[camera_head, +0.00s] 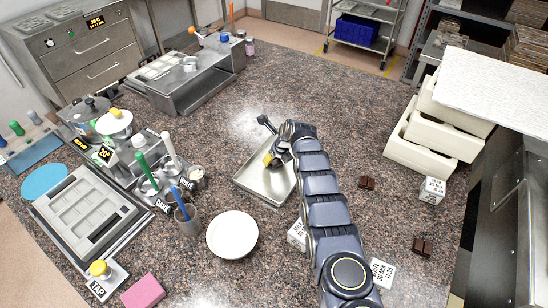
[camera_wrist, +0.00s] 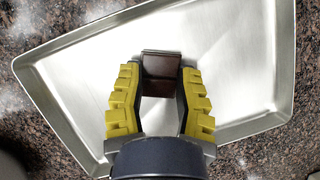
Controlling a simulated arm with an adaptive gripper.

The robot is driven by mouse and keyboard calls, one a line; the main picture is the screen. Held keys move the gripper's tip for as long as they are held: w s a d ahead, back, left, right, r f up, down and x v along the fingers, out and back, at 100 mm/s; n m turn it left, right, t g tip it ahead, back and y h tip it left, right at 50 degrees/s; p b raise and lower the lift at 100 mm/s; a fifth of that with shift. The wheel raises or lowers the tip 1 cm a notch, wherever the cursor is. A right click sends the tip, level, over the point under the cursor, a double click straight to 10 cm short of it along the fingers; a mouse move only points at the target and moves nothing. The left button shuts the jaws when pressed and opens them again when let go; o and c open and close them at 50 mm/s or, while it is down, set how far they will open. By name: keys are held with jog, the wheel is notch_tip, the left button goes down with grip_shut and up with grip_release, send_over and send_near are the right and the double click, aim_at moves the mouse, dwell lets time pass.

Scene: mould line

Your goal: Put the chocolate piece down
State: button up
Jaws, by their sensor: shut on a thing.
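In the wrist view my gripper (camera_wrist: 160,85) is shut on a dark brown chocolate piece (camera_wrist: 161,64), held between its yellow-padded fingers. The piece is over the metal tray (camera_wrist: 85,75); I cannot tell whether it touches the tray's floor. In the head view my gripper (camera_head: 272,165) is over the upper part of the same tray (camera_head: 262,190), and the arm hides the tray's right side. The held piece is hidden there. Two other chocolate pieces lie on the counter to the right, one nearer the middle (camera_head: 367,182) and one lower down (camera_head: 422,246).
A white bowl (camera_head: 232,234) stands left of and below the tray. A cup with a blue-handled tool (camera_head: 187,213) is beside it. Small white labelled blocks (camera_head: 432,190) stand around the right side. Stacked cream boxes (camera_head: 420,150) are at the right. The counter behind the tray is clear.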

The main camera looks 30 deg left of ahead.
jog(key=shift+f, duration=0.15)
jog(key=o, duration=0.8)
jog(key=shift+o, duration=0.2)
jog(key=shift+v, duration=0.85)
jog(key=v, duration=1)
jog(key=shift+r, duration=0.3)
jog(key=shift+d, duration=0.1)
